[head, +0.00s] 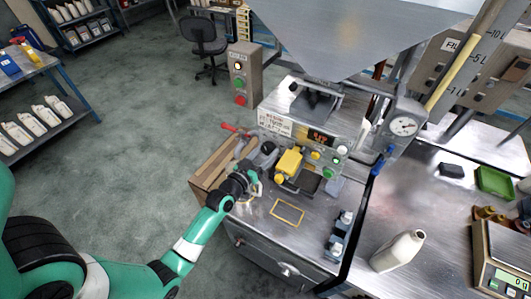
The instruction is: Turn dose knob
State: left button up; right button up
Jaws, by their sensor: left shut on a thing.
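The filling machine (292,128) stands on a metal bench, with a small display and several coloured buttons on its front. My left arm reaches in from the lower left. My left gripper (258,168) is at the left part of the machine's front, against a dark round knob (268,148), which looks like the dose knob. The gripper appears shut on this knob; its fingertips are small and partly hidden by the wrist. The knob's setting cannot be read. My right gripper is not in view.
A red-handled lever (231,128) and a cardboard box (208,172) are close to my left gripper. A white bottle (398,251), a green tray (495,182) and a scale (503,262) are on the right-hand table.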

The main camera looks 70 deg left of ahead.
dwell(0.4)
pick_arm(q)
jog(key=o, duration=1.4)
jog(key=shift+c, duration=0.2)
jog(key=b+v, duration=0.1)
jog(key=v, duration=1)
jog(key=shift+s+d, duration=0.2)
jog(key=shift+s, duration=0.05)
